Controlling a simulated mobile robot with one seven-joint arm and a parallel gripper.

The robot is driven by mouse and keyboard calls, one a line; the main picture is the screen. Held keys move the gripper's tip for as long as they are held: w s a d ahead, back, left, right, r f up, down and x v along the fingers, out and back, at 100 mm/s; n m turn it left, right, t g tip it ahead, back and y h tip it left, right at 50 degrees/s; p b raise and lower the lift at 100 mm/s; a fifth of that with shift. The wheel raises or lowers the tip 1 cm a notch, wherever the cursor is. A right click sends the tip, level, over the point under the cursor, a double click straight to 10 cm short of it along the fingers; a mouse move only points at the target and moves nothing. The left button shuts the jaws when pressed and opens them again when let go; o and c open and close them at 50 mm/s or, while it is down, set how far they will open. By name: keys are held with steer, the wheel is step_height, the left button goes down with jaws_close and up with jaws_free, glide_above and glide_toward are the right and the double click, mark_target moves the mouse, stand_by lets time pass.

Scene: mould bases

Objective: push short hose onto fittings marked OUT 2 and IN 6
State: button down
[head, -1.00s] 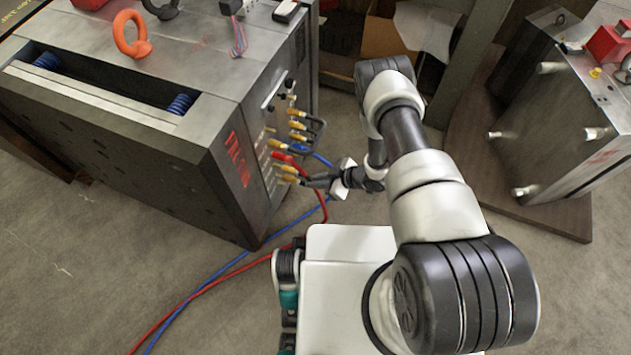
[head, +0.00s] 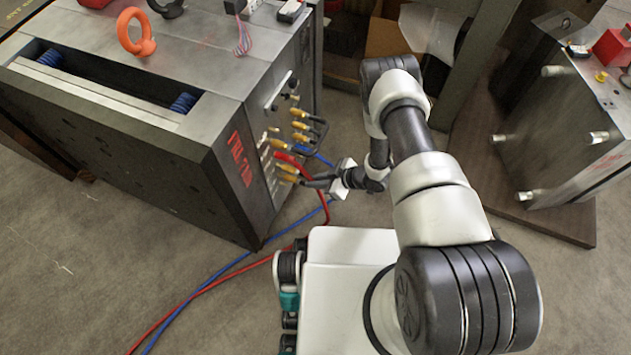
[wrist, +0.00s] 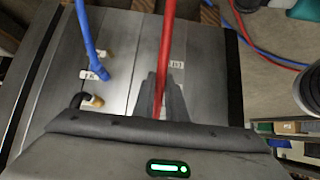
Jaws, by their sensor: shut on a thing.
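The dark steel mould base (head: 165,165) fills the left of the head view. Brass fittings (head: 299,125) stand out in a column from its side face. White labels (wrist: 177,65) on the plate are too small to read. Whether the held piece is seated on fittings cannot be told.
A black looped hose (head: 322,128) joins upper fittings. A blue hose (wrist: 88,40) and the red hose are attached nearby and trail over the floor. A second mould half (head: 565,135) stands on a wooden board at right. Open floor lies at lower left.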

steer(key=shift+w+a+b, duration=0.2)
steer(key=shift+a+b, duration=0.1)
steer(key=shift+a, duration=0.2)
steer(key=shift+w+a+b, duration=0.15)
steer(key=shift+a+b, duration=0.1)
steer(key=shift+a, duration=0.2)
stand_by(0.7)
steer(key=c, duration=1.3)
jaws_free()
steer(key=shift+d, duration=0.1)
steer(key=p+v, duration=0.3)
steer(key=v, duration=0.4)
